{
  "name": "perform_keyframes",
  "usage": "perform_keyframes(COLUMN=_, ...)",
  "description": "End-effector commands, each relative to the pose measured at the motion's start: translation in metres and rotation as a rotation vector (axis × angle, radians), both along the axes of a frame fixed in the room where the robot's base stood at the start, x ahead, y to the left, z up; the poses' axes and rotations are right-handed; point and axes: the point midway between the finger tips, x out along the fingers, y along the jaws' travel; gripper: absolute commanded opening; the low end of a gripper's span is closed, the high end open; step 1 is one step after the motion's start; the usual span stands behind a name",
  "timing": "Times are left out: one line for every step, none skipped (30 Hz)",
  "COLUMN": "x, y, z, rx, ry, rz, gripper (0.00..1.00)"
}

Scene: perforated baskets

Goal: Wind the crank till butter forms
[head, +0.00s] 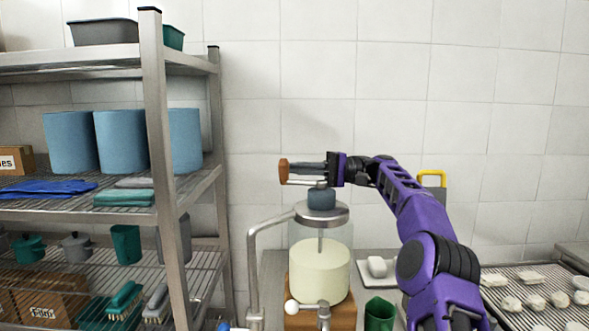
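A churn stands right of the shelf, with a clear jar (307,242) holding pale cream (319,272) on a wooden base (303,317). The cream looks smooth and no separate lumps show. A metal lid (322,214) with a blue-grey gear housing (321,198) tops the jar. The crank's thin arm (303,184) points left to an orange-brown knob (284,171). My gripper (293,168) comes in from the right above the housing, its dark fingers level and reaching the knob. Whether they are closed around it cannot be made out.
A metal rack (168,150) with blue rolls, cloths, brushes and boxes stands close on the left. A green cup (379,314) and a tray with a white block (377,267) are right of the churn. White pieces lie on a perforated tray (505,290) at far right.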

Motion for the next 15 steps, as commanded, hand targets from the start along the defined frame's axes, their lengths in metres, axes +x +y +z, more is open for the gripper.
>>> perform_keyframes(x=-0.0001, y=0.0000, z=0.0000, rx=0.000, ry=0.000, rz=0.000, gripper=0.00)
perform_keyframes(x=0.0000, y=0.0000, z=0.0000, rx=0.000, ry=0.000, rz=0.000, gripper=0.00)
perform_keyframes(x=0.0000, y=0.0000, z=0.0000, rx=0.000, ry=0.000, rz=0.000, gripper=0.00)
perform_keyframes(x=0.0000, y=-0.0001, z=0.0000, rx=0.000, ry=0.000, rz=0.000, gripper=0.00)
perform_keyframes(x=0.0000, y=-0.0001, z=0.0000, rx=0.000, ry=0.000, rz=0.000, gripper=0.00)
perform_keyframes(x=0.0000, y=-0.0001, z=0.0000, rx=0.000, ry=0.000, rz=0.000, gripper=0.00)
perform_keyframes(x=0.0000, y=-0.0001, z=0.0000, rx=0.000, ry=0.000, rz=0.000, gripper=0.00)
perform_keyframes(x=0.0000, y=-0.0001, z=0.0001, rx=0.000, ry=0.000, rz=-0.001, gripper=0.00)
perform_keyframes(x=0.0000, y=-0.0002, z=0.0002, rx=0.000, ry=0.000, rz=-0.002, gripper=0.00)
perform_keyframes(x=0.0002, y=-0.0003, z=0.0003, rx=0.000, ry=-0.001, rz=-0.003, gripper=0.00)
perform_keyframes(x=0.0002, y=-0.0005, z=0.0005, rx=0.000, ry=-0.001, rz=-0.006, gripper=0.00)
perform_keyframes(x=0.0004, y=-0.0008, z=0.0006, rx=-0.001, ry=0.000, rz=-0.011, gripper=0.00)
perform_keyframes(x=0.0007, y=-0.0010, z=0.0006, rx=-0.001, ry=0.000, rz=-0.016, gripper=0.00)
perform_keyframes(x=0.0009, y=-0.0016, z=0.0006, rx=-0.002, ry=0.000, rz=-0.022, gripper=0.00)
perform_keyframes(x=0.0014, y=-0.0021, z=0.0001, rx=-0.003, ry=0.001, rz=-0.031, gripper=0.00)
